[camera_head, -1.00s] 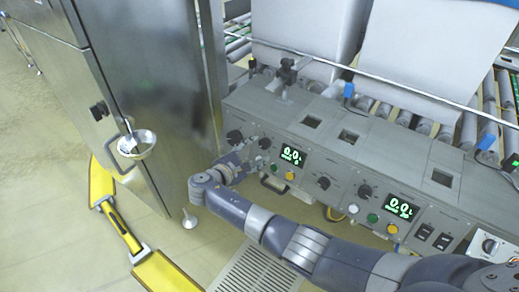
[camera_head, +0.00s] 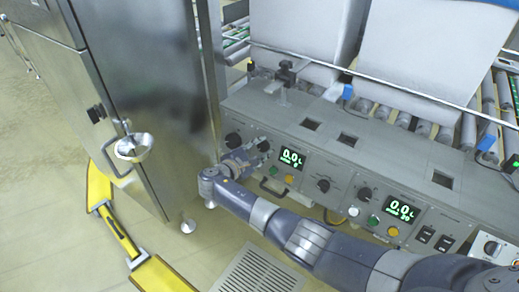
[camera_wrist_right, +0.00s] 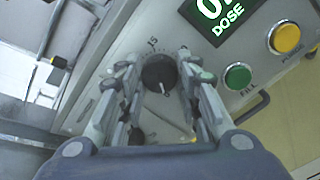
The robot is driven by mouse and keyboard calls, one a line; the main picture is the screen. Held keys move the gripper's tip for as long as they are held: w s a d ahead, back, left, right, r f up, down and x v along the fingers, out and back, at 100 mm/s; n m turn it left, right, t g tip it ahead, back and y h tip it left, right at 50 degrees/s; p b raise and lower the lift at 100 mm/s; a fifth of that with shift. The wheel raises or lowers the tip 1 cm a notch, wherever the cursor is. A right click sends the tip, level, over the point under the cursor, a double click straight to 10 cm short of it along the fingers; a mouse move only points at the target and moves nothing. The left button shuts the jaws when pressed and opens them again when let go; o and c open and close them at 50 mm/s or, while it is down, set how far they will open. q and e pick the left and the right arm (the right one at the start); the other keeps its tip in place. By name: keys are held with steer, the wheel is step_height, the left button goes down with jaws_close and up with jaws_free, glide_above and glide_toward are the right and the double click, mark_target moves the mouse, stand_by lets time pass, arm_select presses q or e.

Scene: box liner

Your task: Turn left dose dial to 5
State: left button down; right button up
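The left dose dial (camera_head: 264,144) is a black round knob on the sloping grey panel, left of a green-lit display (camera_head: 291,158) that reads about 0.0. In the right wrist view the dial (camera_wrist_right: 158,72) has a white pointer line aimed down, and a "15" mark shows above it. My right gripper (camera_head: 257,150) is at this dial. In the wrist view its two fingers (camera_wrist_right: 158,66) stand one on each side of the dial, with narrow gaps seeming to show, so it looks open around the knob. My left gripper is not in view.
A second panel display (camera_head: 402,209) is farther right. A steel cabinet (camera_head: 150,90) stands close on the left.

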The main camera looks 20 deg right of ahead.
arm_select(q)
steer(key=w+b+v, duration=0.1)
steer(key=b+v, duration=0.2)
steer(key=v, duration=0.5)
arm_select(e)
steer(key=m, duration=0.4)
steer(key=shift+f, duration=0.25)
steer(key=m+b, duration=0.1)
steer(key=m, duration=0.2)
steer(key=shift+m+b, duration=0.4)
steer(key=shift+m+g+b, duration=0.4)
steer(key=shift+m+b, duration=0.3)
steer(key=shift+m, duration=0.3)
steer(key=shift+m+b, duration=0.65)
steer(key=shift+m, duration=0.45)
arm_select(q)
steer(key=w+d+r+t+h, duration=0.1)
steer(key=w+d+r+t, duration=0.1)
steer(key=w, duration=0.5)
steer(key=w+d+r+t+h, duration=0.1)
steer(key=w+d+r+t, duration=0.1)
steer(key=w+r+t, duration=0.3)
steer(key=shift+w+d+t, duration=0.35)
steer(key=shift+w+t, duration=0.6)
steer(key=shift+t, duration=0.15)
arm_select(e)
steer(key=shift+r, duration=0.1)
